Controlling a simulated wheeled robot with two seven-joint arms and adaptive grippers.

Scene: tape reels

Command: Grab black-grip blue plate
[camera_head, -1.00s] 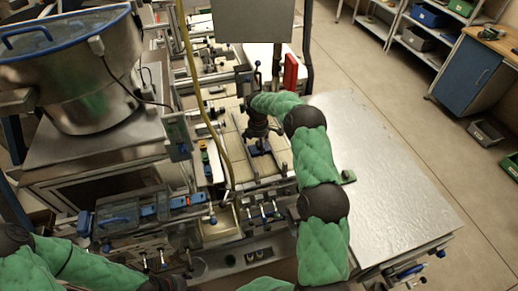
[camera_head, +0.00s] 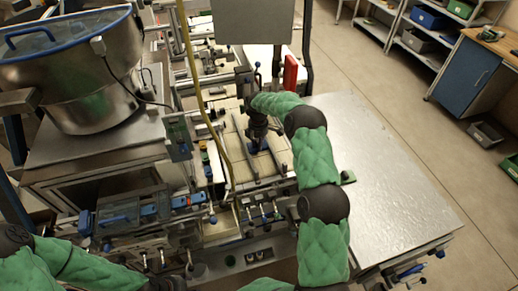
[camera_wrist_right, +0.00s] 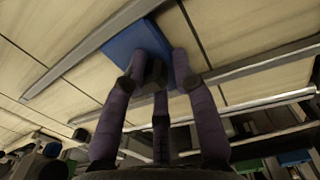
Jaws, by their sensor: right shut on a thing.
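The blue plate (camera_head: 253,149) is on the pale slatted bed between two metal rails, largely covered by my right gripper (camera_head: 257,141) in the head view. In the right wrist view the flat blue plate (camera_wrist_right: 128,42) shows beyond the fingertips, with its black grip (camera_wrist_right: 155,74) standing up from it. My right gripper (camera_wrist_right: 157,75) has its fingers closed around the black grip. I cannot tell whether the plate touches the bed.
Metal rails (camera_wrist_right: 95,48) run along the bed beside the plate. A yellow hose (camera_head: 200,100) hangs left of the bed. A grey panel (camera_head: 252,21) stands behind my right gripper. A bare metal table (camera_head: 395,200) lies to the right, with clear space on top.

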